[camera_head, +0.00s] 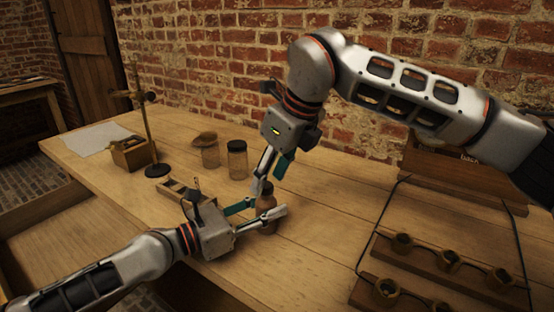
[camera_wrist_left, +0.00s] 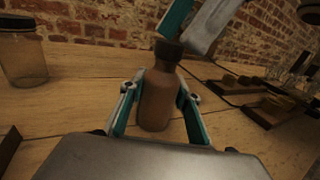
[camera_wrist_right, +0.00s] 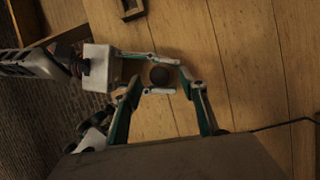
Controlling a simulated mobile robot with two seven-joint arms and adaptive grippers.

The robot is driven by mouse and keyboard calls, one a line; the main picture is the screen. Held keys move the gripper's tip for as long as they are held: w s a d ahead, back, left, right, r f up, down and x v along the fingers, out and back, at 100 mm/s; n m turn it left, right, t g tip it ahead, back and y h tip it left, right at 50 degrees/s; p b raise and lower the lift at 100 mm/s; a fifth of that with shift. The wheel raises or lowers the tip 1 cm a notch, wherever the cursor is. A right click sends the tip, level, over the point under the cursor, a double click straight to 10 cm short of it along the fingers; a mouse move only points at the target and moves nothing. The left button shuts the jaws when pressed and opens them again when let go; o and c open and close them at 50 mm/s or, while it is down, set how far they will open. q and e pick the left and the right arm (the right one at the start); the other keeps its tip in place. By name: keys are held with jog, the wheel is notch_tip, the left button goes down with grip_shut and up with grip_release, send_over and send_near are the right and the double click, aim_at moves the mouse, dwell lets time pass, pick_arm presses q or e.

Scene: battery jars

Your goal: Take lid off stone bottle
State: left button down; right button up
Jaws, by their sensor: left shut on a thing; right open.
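The brown stone bottle (camera_head: 267,203) stands upright on the wooden table. Its dark lid (camera_wrist_left: 168,50) is on its neck, and its round top shows in the right wrist view (camera_wrist_right: 159,75). My left gripper (camera_head: 266,212) is shut on the bottle's body, with one finger on each side. My right gripper (camera_head: 267,181) points down from above, just over the bottle. It is open, and in the right wrist view its fingers (camera_wrist_right: 166,88) lie on either side of the lid with gaps between.
Two glass jars (camera_head: 237,160) (camera_head: 210,154) stand behind the bottle. A wooden rack with several round cups (camera_head: 448,260) is at right. Bare table lies in front.

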jog(key=shift+x, duration=0.9)
grip_shut()
jog(key=shift+r, duration=0.15)
jog(key=shift+r, duration=1)
